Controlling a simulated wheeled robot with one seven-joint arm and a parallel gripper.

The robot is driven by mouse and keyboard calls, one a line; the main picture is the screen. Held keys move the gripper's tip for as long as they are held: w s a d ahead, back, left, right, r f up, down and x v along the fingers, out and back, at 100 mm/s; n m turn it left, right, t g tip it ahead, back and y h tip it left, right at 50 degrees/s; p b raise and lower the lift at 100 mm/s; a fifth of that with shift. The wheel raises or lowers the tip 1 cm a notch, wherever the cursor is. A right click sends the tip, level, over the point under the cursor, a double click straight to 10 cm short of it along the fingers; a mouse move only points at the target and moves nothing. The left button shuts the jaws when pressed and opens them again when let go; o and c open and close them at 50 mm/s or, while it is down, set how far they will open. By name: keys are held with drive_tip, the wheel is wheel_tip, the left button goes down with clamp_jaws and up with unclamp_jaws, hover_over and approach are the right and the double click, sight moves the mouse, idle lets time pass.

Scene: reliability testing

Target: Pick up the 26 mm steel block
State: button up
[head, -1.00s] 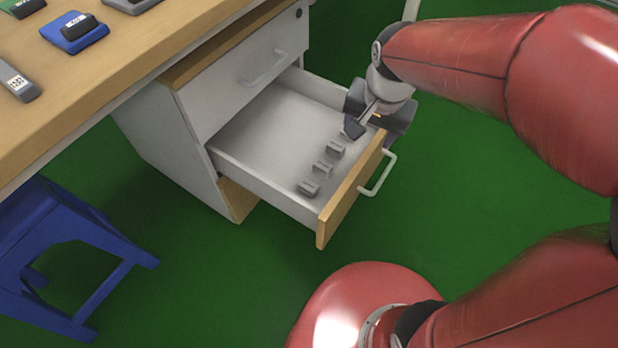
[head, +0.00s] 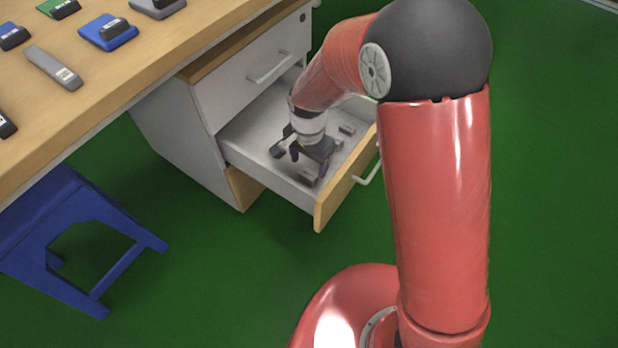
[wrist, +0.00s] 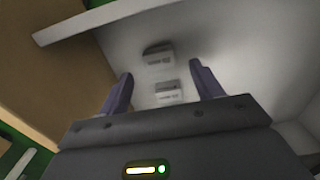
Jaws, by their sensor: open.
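Small grey steel blocks lie in the open drawer (head: 262,140). One block (head: 347,129) shows right of my gripper in the head view; another (head: 309,172) is partly hidden beneath it. The wrist view shows two blocks with labels, a farther one (wrist: 158,56) and a nearer one (wrist: 168,94). The labels are too small to read, so I cannot tell which block is 26 mm. My gripper (wrist: 160,70) is open and empty above the drawer floor. The nearer block appears between its fingers, with the farther one just beyond. My gripper (head: 306,152) hides part of the drawer in the head view.
The drawer's wooden front (head: 345,186) and side walls bound the space around my gripper. The cabinet (head: 190,120) stands behind it. The desk top (head: 90,85) holds several labelled items. A blue stool (head: 75,235) stands at lower left.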

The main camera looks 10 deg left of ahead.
sight(308, 174)
wheel_tip(308, 174, down, 4)
drive_tip(key=shift+s+f, duration=0.1)
drive_tip(key=shift+f, duration=0.1)
drive_tip(key=shift+c, duration=0.4)
drive_tip(key=shift+r, duration=0.1)
drive_tip(key=c, duration=1.1)
drive_tip(key=shift+c, duration=0.2)
